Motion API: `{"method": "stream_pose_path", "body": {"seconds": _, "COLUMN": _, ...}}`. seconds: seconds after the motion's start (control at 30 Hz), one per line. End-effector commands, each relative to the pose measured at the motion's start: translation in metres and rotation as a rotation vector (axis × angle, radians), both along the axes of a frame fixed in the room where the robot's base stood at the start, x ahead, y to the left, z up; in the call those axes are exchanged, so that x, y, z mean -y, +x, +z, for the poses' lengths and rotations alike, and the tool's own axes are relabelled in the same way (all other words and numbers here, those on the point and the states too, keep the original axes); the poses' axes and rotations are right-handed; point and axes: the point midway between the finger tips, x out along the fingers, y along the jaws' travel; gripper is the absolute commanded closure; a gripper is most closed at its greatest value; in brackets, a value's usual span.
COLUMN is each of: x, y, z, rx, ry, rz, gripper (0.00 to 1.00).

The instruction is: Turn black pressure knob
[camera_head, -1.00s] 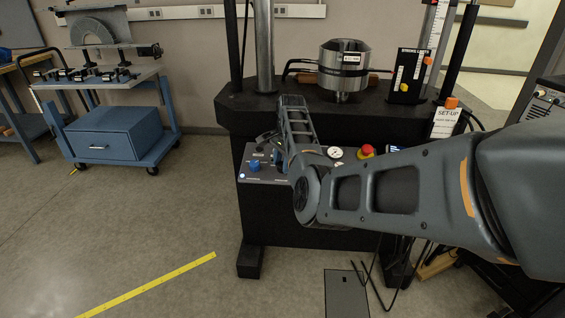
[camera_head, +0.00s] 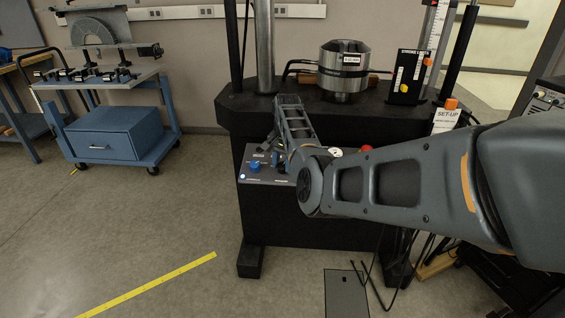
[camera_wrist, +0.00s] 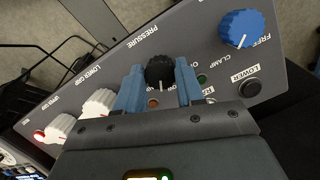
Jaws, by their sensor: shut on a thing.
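The black pressure knob (camera_wrist: 160,72) is on the grey control panel (camera_wrist: 205,35), beside the printed word PRESSURE, in the wrist view. It has a white pointer line. My gripper (camera_wrist: 159,82) has its two blue fingers on either side of the knob, shut on it. In the head view my arm hides the knob and most of my gripper; the left part of the panel (camera_head: 262,178) shows beside the arm.
In the wrist view a blue knob (camera_wrist: 241,28) and a black LOWER button (camera_wrist: 250,88) are on the right. White knobs (camera_wrist: 98,102) are on the left. The head view shows a red button (camera_head: 367,149) beyond my arm and a blue cart (camera_head: 120,135) at left.

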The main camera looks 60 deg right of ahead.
Motion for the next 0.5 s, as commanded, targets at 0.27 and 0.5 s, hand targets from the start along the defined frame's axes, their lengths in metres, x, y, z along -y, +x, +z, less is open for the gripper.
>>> {"method": "stream_pose_path", "body": {"seconds": 0.27, "x": 0.0011, "y": 0.0003, "z": 0.0014, "rx": -0.064, "ry": -0.028, "rz": 0.255, "gripper": 0.93}}
{"method": "stream_pose_path", "body": {"seconds": 0.5, "x": 0.0009, "y": 0.0006, "z": 0.0013, "rx": -0.119, "ry": -0.051, "rz": 0.475, "gripper": 0.93}}
